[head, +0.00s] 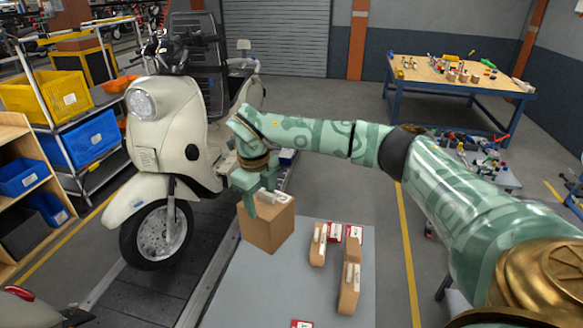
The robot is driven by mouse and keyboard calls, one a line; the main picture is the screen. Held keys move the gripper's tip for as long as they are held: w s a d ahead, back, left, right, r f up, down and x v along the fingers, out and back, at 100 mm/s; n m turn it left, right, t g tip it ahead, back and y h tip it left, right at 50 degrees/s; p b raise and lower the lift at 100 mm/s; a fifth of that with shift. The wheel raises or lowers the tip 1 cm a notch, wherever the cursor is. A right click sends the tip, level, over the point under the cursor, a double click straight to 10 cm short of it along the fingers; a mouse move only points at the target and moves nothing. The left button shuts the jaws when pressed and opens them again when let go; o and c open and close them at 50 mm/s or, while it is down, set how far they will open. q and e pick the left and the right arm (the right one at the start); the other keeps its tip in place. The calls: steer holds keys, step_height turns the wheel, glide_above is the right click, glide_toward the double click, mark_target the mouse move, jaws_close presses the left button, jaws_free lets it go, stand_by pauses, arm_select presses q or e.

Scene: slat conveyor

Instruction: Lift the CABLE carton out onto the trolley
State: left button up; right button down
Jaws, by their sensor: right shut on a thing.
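A brown box-shaped carton (266,232) is at the left edge of the grey flat top (262,290), which looks like the trolley. A pale label shows on its upper face, too small to read, so I cannot confirm it says CABLE. My right gripper (262,198) reaches down from above and is shut on this carton's top. The fingers partly hide the top. I cannot tell whether its base touches the grey top or hangs just above it. My left gripper is not in view.
Several narrow brown cartons with white and red labels (349,288) stand on the grey top to the right. A cream scooter (160,120) stands close on the left, above the dark slat conveyor (150,295). A workbench (460,80) is at the back right.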

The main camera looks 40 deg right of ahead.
mark_target(288, 197)
steer(key=d+m+p, duration=0.2)
steer(key=m, duration=0.2)
steer(key=d+m+p, duration=0.2)
steer(key=m, duration=0.2)
steer(key=d+m+g+p, duration=0.1)
steer(key=d+m+p, duration=0.2)
steer(key=shift+s+d+m, duration=0.1)
steer(key=shift+s+m, duration=0.2)
steer(key=shift+m, duration=0.1)
steer(key=shift+s+d+f+m+p, duration=0.15)
steer(key=shift+d+f+m+p, duration=0.15)
steer(key=shift+d+m, duration=0.35)
steer(key=shift+m, duration=0.25)
step_height(288, 197, down, 12)
steer(key=b, duration=1.2)
steer(key=shift+a, duration=0.15)
step_height(288, 197, down, 11)
steer(key=b, duration=0.6)
steer(key=shift+r, duration=0.2)
steer(key=shift+w+a, duration=0.2)
steer(key=shift+w, duration=0.05)
steer(key=shift+f, duration=0.2)
